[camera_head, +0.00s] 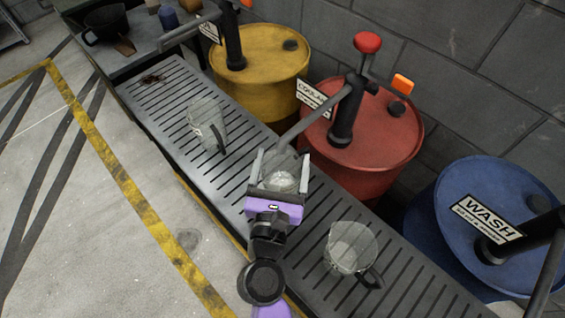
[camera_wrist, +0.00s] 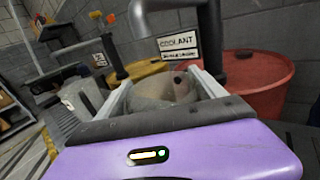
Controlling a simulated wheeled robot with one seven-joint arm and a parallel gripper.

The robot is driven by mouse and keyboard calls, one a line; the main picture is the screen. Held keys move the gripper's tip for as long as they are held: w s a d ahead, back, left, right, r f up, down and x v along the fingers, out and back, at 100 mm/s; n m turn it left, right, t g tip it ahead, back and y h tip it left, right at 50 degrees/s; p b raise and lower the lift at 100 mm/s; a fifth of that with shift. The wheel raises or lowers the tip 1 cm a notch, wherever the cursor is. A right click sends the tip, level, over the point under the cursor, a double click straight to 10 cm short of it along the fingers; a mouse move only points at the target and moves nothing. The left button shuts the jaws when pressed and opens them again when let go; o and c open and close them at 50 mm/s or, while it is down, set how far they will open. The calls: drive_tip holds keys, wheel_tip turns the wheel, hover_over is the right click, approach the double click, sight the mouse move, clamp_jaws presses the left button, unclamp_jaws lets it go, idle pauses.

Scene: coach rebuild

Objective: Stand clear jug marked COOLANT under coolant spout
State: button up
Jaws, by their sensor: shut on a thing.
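My gripper (camera_head: 281,160) is shut on a clear jug (camera_head: 283,182), which sits between its fingers over the slatted bench; the jug also shows in the wrist view (camera_wrist: 165,90). Its marking is not visible, and I cannot tell whether its base touches the slats. The red drum (camera_head: 375,145) carries a COOLANT sign (camera_head: 313,97), also clear in the wrist view (camera_wrist: 178,46). The grey coolant spout (camera_head: 318,112) slopes from its pump down toward the held jug. In the wrist view the bent pipe (camera_wrist: 140,12) is above and beyond the jug.
Another clear jug (camera_head: 207,124) stands up-left on the slatted bench (camera_head: 165,105), and one more (camera_head: 350,247) stands down-right. A yellow drum (camera_head: 262,85) and a blue WASH drum (camera_head: 455,195) flank the red one. Dark containers (camera_head: 105,22) stand at the far end.

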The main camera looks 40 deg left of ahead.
drive_tip(key=shift+f, duration=0.1)
drive_tip(key=o, duration=2.1)
drive_tip(key=shift+c, duration=0.2)
drive_tip(key=shift+r, duration=0.2)
drive_tip(key=v, duration=1.2)
drive_tip(key=shift+b, duration=0.35)
drive_tip(key=shift+s, duration=0.15)
